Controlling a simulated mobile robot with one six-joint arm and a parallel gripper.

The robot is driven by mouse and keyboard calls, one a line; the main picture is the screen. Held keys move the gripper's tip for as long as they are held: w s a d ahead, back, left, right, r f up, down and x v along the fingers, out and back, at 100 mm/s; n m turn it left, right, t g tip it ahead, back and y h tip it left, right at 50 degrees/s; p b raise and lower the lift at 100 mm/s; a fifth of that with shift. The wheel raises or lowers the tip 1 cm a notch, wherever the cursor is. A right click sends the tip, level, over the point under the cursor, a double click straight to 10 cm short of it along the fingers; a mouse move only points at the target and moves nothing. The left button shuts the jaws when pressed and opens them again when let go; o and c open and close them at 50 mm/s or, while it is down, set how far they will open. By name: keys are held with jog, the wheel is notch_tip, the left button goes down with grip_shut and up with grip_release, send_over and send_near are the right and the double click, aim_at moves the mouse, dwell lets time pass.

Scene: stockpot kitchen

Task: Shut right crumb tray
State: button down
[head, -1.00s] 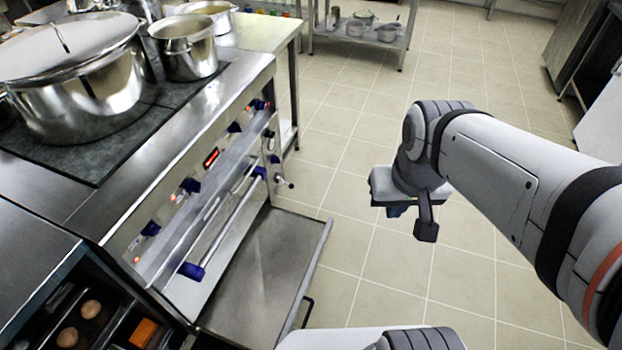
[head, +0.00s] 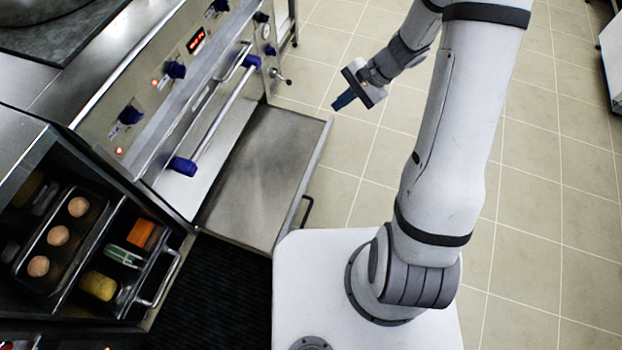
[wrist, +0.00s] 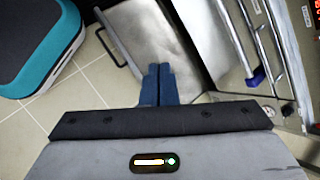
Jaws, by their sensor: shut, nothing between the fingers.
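The crumb tray (head: 262,165) is a flat steel tray pulled out low from the front of the range. A dark handle (head: 308,210) sits on its outer front edge. In the wrist view the tray (wrist: 155,40) lies beyond my fingertips, with its handle (wrist: 108,45) to their upper left. My gripper (head: 342,101) has blue fingers and is empty. It hangs just right of the tray's far front corner in the head view, apart from the handle. In the wrist view the gripper's fingers (wrist: 158,75) are together.
The range front (head: 170,75) carries blue knobs and an oven rail (head: 222,120). An open drawer (head: 100,260) with eggs and a sponge stands at lower left. A dark mat (head: 215,300) lies below the tray.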

jog(key=w+f+m+t+y+b, duration=0.1)
jog(key=w+f+m+y+b, duration=0.2)
jog(key=f, duration=1.4)
jog(key=m+t+h+b, duration=0.2)
jog(key=m+t+b, duration=0.1)
jog(key=m+b, duration=0.75)
send_near(305, 188)
jog(key=x, duration=0.3)
jog(key=d+f+x, duration=0.1)
jog(key=x, duration=0.1)
jog(key=shift+a+f, duration=0.25)
jog(key=shift+a, duration=0.05)
jog(key=shift+w+a, duration=0.15)
jog(key=shift+a, duration=0.35)
